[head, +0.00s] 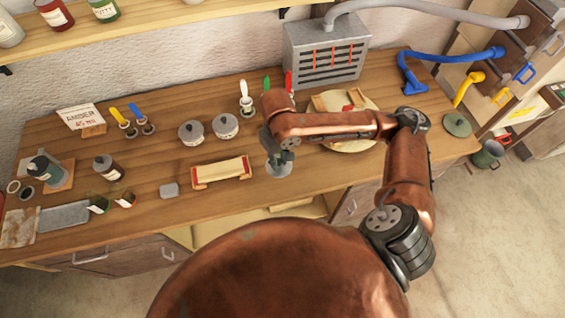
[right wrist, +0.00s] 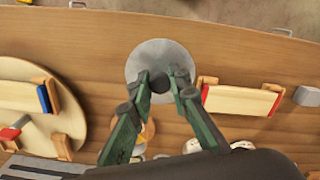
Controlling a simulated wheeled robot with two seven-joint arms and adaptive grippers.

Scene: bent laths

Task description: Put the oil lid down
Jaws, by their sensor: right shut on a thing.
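The oil lid appears to be the round grey disc with a dark knob, seen below my right gripper in the head view (head: 278,168) and in the right wrist view (right wrist: 150,56). My right gripper (right wrist: 167,84) is shut on its knob, with a finger on each side. The lid is flat side down over the bare wood of the workbench (head: 325,170). I cannot tell whether it touches the wood. My left gripper is not in view.
A cream lath in a wooden holder (head: 222,172) lies left of the lid. A round board (head: 352,146) with wooden blocks is to the right. A green lid (head: 457,125) lies at the bench's right end.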

